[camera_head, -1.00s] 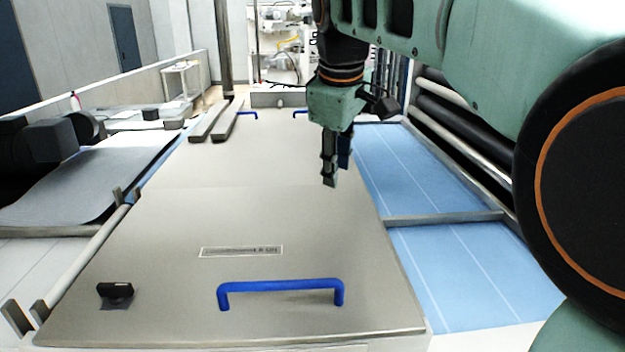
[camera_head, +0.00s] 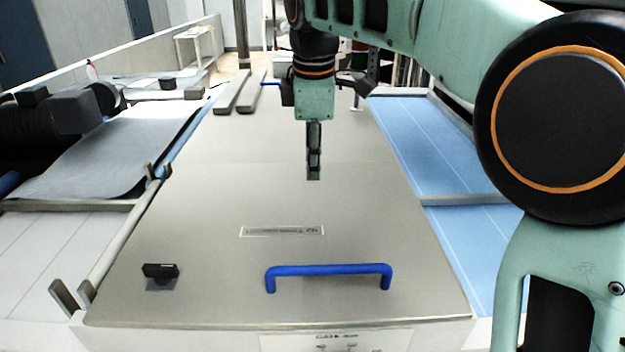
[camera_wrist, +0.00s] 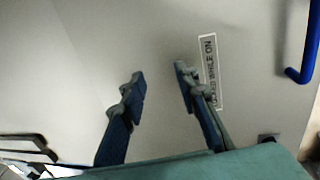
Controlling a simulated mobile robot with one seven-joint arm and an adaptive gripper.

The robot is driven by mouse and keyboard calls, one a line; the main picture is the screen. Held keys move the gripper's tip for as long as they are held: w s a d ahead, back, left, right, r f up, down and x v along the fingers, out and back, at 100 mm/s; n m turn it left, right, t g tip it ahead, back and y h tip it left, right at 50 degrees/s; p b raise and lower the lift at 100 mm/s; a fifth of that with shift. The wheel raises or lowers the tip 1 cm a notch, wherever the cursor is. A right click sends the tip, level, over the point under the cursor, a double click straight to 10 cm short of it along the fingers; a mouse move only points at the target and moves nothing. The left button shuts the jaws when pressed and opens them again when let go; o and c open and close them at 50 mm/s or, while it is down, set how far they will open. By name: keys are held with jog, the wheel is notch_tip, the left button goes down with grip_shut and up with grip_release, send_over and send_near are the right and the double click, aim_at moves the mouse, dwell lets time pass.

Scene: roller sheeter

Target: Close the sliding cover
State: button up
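The sliding cover (camera_head: 210,255) is a wide grey metal panel lying flat in front of me. A blue U-shaped handle (camera_head: 328,270) stands near its front edge; the handle also shows at the right edge of the wrist view (camera_wrist: 304,45). A label strip (camera_head: 281,231) lies behind the handle. My gripper (camera_head: 313,178) hangs pointing down above the cover, behind the label and handle, touching neither. In the wrist view its two fingers (camera_wrist: 160,80) are apart with nothing between them, and the label (camera_wrist: 209,70) lies just right of them.
A black knob (camera_head: 160,271) sits at the cover's front left. Blue belt sections (camera_head: 432,145) run along the right, and a dark sheet (camera_head: 110,160) lies on the left. The space above the front of the cover is clear.

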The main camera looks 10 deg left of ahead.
send_over(313, 207)
notch_tip(313, 207, down, 6)
jog(key=shift+r, duration=0.25)
grip_shut()
jog(key=c, duration=0.7)
grip_release()
jog(key=shift+c, duration=0.2)
jog(key=o, duration=0.7)
jog(key=shift+o, duration=0.2)
notch_tip(313, 207, up, 12)
jog(key=s, duration=0.2)
jog(key=shift+s+d, duration=0.15)
jog(key=shift+d, duration=0.15)
jog(key=shift+f, duration=0.15)
